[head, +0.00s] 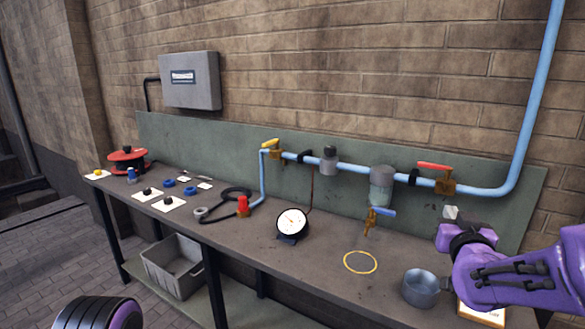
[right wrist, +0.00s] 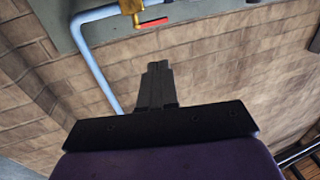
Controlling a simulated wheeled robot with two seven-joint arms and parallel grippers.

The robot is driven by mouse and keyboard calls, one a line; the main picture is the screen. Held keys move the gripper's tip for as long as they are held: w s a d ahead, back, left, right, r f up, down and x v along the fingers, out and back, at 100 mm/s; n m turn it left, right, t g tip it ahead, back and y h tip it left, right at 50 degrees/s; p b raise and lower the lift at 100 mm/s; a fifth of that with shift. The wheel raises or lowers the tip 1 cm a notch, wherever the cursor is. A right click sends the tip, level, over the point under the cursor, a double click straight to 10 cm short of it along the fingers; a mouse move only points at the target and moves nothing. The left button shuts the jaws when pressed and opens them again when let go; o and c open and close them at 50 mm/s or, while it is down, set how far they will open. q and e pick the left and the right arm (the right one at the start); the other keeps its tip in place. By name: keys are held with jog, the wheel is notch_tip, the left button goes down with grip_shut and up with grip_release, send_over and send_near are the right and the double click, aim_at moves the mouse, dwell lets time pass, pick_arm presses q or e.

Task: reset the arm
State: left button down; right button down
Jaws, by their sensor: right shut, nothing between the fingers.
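My right arm (head: 515,275) is purple and comes in from the right, above the right end of the bench. Its gripper (head: 451,213) is raised above the bench top and points toward the wall side, near the pipe's right end. In the right wrist view the black fingers (right wrist: 157,68) are together with nothing between them, with brick wall behind. A black and purple part of my own body (head: 98,313) shows at the bottom left. My left gripper is not in view.
A blue pipe (head: 525,125) with a red-handled valve (head: 437,168) runs along the wall close to my right gripper. A metal pot (head: 421,287) stands below and left of it. A gauge (head: 292,222) and a yellow ring (head: 360,262) are on the bench (head: 330,285). A crate (head: 160,275) sits underneath.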

jog(key=s+a+f+m+g, duration=0.1)
jog(key=s+f+m+g, duration=0.15)
jog(key=s+f, duration=0.85)
jog(key=s+a+f+m+g, duration=0.15)
jog(key=f+g, duration=0.25)
jog(key=f, duration=1.6)
pick_arm(q)
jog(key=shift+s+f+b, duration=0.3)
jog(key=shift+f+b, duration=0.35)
jog(key=shift+b, duration=0.1)
pick_arm(e)
jog(key=s+f+g, duration=0.4)
jog(key=s+f, duration=0.5)
jog(key=s, duration=0.4)
jog(key=s+a+f+g+y, duration=0.1)
jog(key=s+f+g, duration=0.2)
jog(key=s+f, duration=0.6)
jog(key=s, duration=0.4)
jog(key=shift+s+f+g+y, duration=0.3)
jog(key=shift+s+f+g, duration=0.05)
jog(key=shift+f, duration=0.05)
